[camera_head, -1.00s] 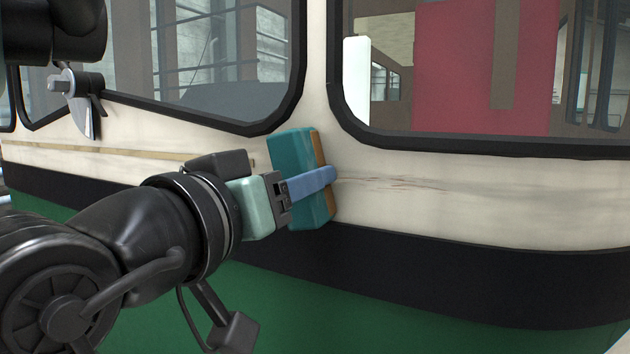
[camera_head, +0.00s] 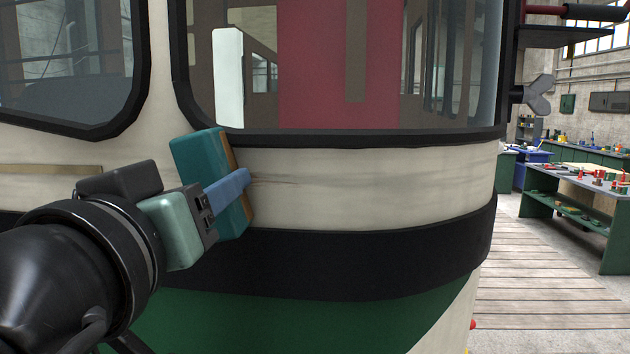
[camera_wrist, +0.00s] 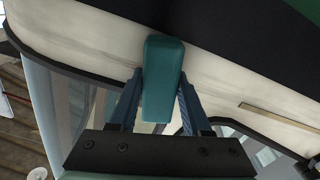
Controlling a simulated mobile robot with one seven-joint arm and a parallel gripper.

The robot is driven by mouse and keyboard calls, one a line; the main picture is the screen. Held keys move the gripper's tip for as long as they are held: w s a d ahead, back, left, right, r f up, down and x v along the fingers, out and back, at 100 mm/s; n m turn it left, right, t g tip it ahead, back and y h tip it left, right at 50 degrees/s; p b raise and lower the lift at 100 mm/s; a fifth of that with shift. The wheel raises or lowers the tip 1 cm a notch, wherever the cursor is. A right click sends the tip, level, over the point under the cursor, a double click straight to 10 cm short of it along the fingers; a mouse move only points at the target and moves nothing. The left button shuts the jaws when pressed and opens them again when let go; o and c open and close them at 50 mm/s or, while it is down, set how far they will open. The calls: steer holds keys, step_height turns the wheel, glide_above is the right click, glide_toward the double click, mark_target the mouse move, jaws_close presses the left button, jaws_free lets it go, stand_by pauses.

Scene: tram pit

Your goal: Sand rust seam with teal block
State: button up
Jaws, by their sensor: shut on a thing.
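My gripper (camera_head: 228,188) is shut on the teal block (camera_head: 196,160), a teal sanding block with an orange-brown face turned toward the tram. In the wrist view the teal block (camera_wrist: 163,80) sits between the two blue fingers. The block is at the cream side panel of the tram (camera_head: 380,188), below the window; I cannot tell whether its face touches the panel. The rust seam (camera_head: 270,182) shows as a faint brownish line running right from the block. Any part of the seam behind the block is hidden.
Black-framed windows (camera_head: 340,139) lie above the panel, a black band (camera_head: 360,262) below it. The tram's corner curves away at the right. Beyond it are a plank floor (camera_head: 530,275) and a green workbench (camera_head: 570,215) with several small items.

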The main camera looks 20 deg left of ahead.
mark_target(166, 179)
steer(key=shift+w+d+p, duration=0.3)
steer(key=shift+w+d, duration=0.1)
steer(key=shift+d, duration=1.2)
steer(key=shift+w+d+p, duration=0.25)
steer(key=shift+w+d, duration=0.15)
steer(key=shift+d, duration=1.15)
steer(key=shift+w+d+p, duration=0.3)
steer(key=shift+w+d, duration=0.1)
steer(key=shift+d, duration=1.2)
steer(key=shift+s+a+p, duration=0.35)
steer(key=shift+s+a, duration=0.3)
steer(key=shift+a, duration=2)
steer(key=shift+s+a+p, duration=0.4)
steer(key=shift+s+a, duration=0.25)
steer(key=shift+a, duration=2.05)
steer(key=shift+s+a+p, duration=0.35)
steer(key=shift+s+a, duration=0.3)
steer(key=shift+a, duration=2)
steer(key=shift+d, duration=0.1)
steer(key=shift+p+v, duration=0.4)
steer(key=shift+v, duration=2.55)
steer(key=shift+s, duration=0.1)
steer(key=v, duration=0.2)
steer(key=shift+s+d, duration=0.15)
steer(key=shift+s, duration=0.2)
